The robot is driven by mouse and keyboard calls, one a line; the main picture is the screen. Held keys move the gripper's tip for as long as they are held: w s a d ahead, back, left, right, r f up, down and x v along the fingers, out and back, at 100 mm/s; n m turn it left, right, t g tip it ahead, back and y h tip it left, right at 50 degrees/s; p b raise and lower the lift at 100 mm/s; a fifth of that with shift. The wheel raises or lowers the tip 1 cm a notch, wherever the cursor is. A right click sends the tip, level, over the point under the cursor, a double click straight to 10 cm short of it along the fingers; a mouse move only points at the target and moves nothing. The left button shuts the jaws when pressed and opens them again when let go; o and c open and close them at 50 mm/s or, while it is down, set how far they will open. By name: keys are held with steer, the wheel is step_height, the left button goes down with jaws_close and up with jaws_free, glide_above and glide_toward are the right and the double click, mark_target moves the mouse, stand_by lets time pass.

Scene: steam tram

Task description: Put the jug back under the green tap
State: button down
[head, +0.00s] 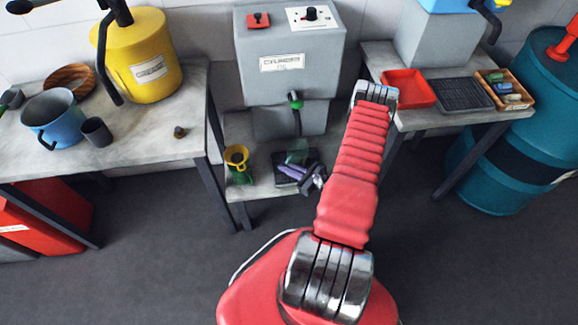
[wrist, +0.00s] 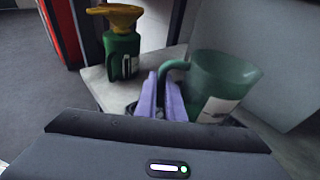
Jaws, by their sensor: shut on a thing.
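The jug is translucent green with a pale label. It shows in the wrist view (wrist: 222,82), and partly in the head view (head: 297,153), upright on or just above the low shelf. The green tap (head: 295,98) is on the grey cylinder oil tank (head: 290,62), and its dark spout hangs down just above the jug. My gripper (head: 303,174) has purple fingers, which are shut on the jug's handle in the wrist view (wrist: 163,96). The jug's base is partly hidden, so I cannot tell whether it touches the shelf.
A green can with a yellow funnel (head: 238,165) stands on the low shelf (head: 262,185), left of the jug. The yellow drum (head: 145,55) and blue pot (head: 57,118) are on the left bench. A red tray (head: 408,88) lies on the right bench.

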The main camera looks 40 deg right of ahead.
steer(key=c, duration=1.9)
jaws_free()
steer(key=shift+o, duration=0.2)
steer(key=shift+r, duration=0.1)
steer(key=shift+s+d, duration=0.15)
steer(key=shift+s, duration=0.2)
steer(key=v, duration=1.1)
steer(key=shift+r, duration=0.1)
steer(key=shift+r, duration=0.1)
